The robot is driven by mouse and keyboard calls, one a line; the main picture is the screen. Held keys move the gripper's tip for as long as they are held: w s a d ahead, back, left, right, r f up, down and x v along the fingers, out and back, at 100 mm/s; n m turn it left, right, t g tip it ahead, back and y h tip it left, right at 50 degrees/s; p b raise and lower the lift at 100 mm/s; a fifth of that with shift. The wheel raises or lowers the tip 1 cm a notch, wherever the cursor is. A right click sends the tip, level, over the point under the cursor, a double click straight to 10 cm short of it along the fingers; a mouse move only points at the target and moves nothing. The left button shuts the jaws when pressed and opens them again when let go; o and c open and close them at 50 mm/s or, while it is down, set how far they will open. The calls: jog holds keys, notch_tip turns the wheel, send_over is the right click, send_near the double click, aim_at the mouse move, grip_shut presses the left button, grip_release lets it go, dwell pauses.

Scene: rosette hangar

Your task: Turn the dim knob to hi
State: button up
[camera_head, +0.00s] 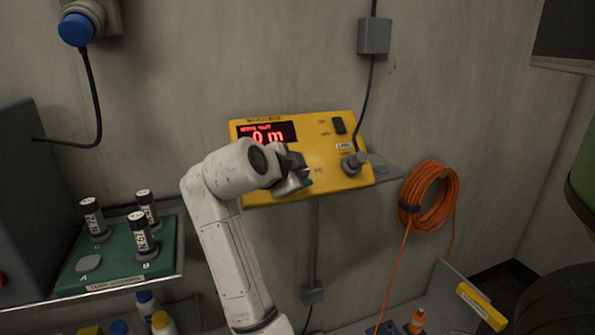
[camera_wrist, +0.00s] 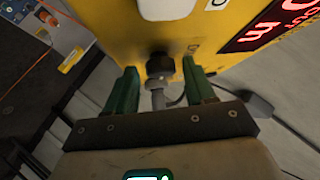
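The yellow control box (camera_head: 330,180) is mounted on the wall, with a red-lit display at its upper left. My gripper (camera_head: 298,182) is in front of the lower part of its face and hides what is behind it there. In the wrist view my gripper (camera_wrist: 160,88) is open, with its green fingers on either side of a dark round knob-like part (camera_wrist: 158,66) at the yellow box's edge. No clear contact shows. A small mark beside this part is too small to read, and I cannot tell where the knob points.
A grey knob-like part (camera_head: 353,161) and a black switch (camera_head: 339,125) sit on the box's right side. An orange cable coil (camera_head: 431,198) hangs to the right. A green panel (camera_head: 120,265) with several black-topped parts stands at the left.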

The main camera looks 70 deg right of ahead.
jog(key=shift+o, duration=0.4)
jog(key=shift+a+r, duration=0.1)
jog(key=shift+a+r, duration=0.15)
jog(key=shift+a, duration=0.15)
jog(key=v, duration=1)
